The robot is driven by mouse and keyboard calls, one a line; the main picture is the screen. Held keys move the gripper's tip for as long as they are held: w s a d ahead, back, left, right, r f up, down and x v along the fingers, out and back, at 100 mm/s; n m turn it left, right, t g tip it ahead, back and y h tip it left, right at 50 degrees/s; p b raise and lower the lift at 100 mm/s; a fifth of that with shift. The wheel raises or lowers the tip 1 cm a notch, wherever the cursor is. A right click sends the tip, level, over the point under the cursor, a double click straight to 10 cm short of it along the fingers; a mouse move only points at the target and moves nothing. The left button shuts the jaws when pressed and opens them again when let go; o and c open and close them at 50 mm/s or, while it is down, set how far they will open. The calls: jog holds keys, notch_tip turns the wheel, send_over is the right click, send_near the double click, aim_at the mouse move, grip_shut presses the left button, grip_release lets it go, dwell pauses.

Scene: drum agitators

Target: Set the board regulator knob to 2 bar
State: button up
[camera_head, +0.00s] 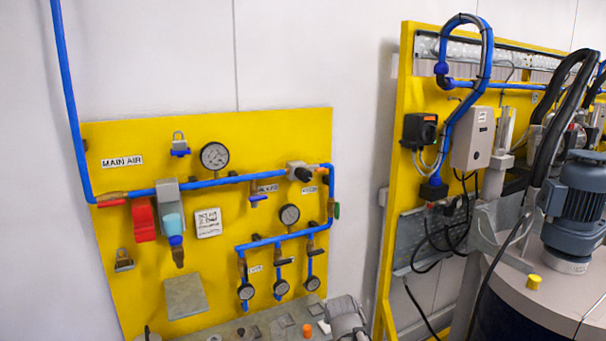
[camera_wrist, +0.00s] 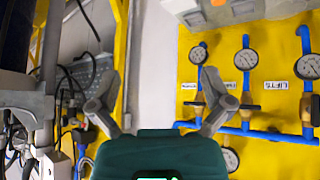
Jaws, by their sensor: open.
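The yellow air board (camera_head: 100,220) is on the wall at left in the head view. A grey fitting with a black knob (camera_head: 304,174) sits at the upper right of its blue pipe; it looks like a regulator, but I cannot be sure. A grey block (camera_head: 168,192) with a light-blue lower part (camera_head: 172,223) sits further left. A round gauge (camera_head: 214,156) is above the pipe and another gauge (camera_head: 289,214) is lower; their readings are too small to tell. In the wrist view my gripper (camera_wrist: 159,93) is open and empty, its fingers apart before pale wall, left of the board.
A yellow frame (camera_head: 390,200) and a motor (camera_head: 578,200) stand to the right. Bare wall lies between.

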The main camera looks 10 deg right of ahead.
jog(key=w+d+r+t+h+p, duration=0.15)
jog(key=w+r+t, duration=0.25)
jog(key=w+r, duration=0.4)
jog(key=n+t+y+p, duration=0.6)
jog(key=t+y+p, duration=0.1)
jog(key=t+y, duration=0.35)
send_near(307, 179)
jog(key=s, duration=0.2)
jog(key=shift+d+f+y, duration=0.4)
jog(key=shift+d, duration=0.1)
jog(key=shift+w, duration=0.2)
jog(key=p+x, duration=0.5)
jog(key=x, duration=0.8)
jog(key=shift+w+a, duration=0.15)
jog(key=shift+w, duration=0.15)
